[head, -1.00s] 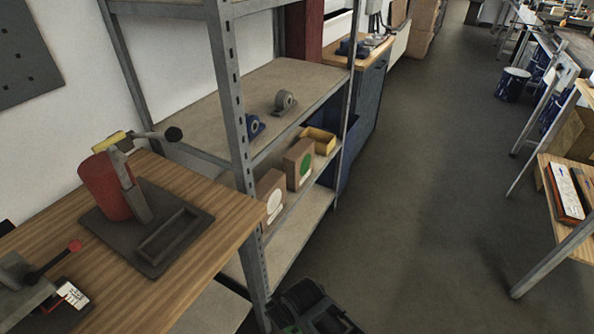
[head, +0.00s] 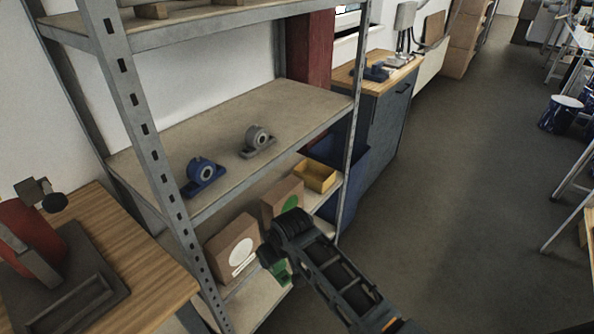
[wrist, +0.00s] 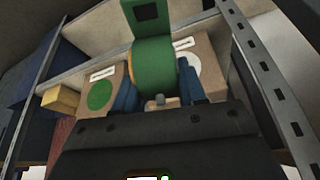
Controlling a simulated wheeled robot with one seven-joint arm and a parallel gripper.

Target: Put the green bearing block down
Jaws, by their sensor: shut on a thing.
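The green bearing block (wrist: 153,62) is between the two blue fingers of my gripper (wrist: 157,92) in the wrist view. My gripper (head: 272,260) is shut on it. In the head view only a small green part of the block (head: 282,273) shows below my wrist; the rest is hidden. It is in front of the lower shelf (head: 258,303), near two brown boxes. I cannot tell whether it touches the shelf. One box has a green disc (head: 275,193), the other a white disc (head: 229,238).
A blue bearing block (head: 203,177) and a grey one (head: 258,140) stand on the shelf above. A yellow bin (head: 315,176) is beyond the boxes. Perforated steel posts (head: 137,130) frame the rack. A wooden bench (head: 140,250) is at left; open floor (head: 430,180) is at right.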

